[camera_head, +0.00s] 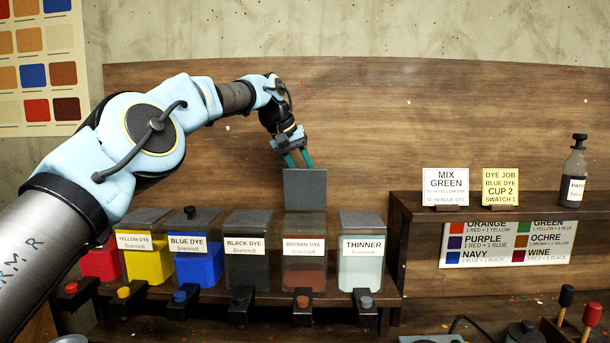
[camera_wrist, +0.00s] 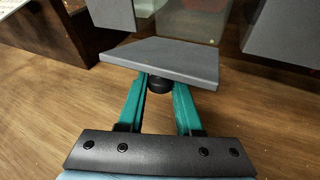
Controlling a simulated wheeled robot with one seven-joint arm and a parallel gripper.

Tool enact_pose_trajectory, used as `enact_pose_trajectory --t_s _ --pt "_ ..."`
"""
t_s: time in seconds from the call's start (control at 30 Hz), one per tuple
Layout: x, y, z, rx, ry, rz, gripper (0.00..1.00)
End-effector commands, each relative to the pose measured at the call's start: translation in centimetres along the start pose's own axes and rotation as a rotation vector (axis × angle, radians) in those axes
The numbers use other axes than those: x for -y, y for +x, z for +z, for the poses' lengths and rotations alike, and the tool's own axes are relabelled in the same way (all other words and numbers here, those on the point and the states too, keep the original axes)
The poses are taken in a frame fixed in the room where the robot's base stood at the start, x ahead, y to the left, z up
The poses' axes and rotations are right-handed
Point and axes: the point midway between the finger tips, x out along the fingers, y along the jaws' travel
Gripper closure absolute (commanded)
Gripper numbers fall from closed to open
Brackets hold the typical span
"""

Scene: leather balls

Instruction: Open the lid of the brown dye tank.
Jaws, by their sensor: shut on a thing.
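The brown dye tank (camera_head: 304,277) stands in the row of tanks, between black dye and thinner. Its grey lid (camera_head: 305,189) is raised, standing about upright above the tank's back edge. My gripper (camera_head: 298,161) is behind and above the lid, with its teal fingers reaching down to it. In the wrist view, the fingers (camera_wrist: 160,88) are closed on the dark round knob (camera_wrist: 160,84) of the lid (camera_wrist: 165,61).
The black dye tank (camera_head: 247,262) and the thinner tank (camera_head: 361,262) stand close on either side, lids down. A shelf (camera_head: 450,214) to the right carries two cards and a bottle (camera_head: 574,170). A wooden back panel (camera_head: 400,110) rises behind the tanks.

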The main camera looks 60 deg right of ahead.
Motion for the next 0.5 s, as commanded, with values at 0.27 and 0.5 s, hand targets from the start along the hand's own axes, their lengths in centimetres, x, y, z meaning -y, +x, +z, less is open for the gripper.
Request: enact_pose_trajectory --t_s 0.27,0.5 --pt "-0.06 0.02 -0.06 -0.002 0.001 0.001 1.00" --pt "-0.04 0.03 -0.03 -0.001 0.000 0.001 0.45"
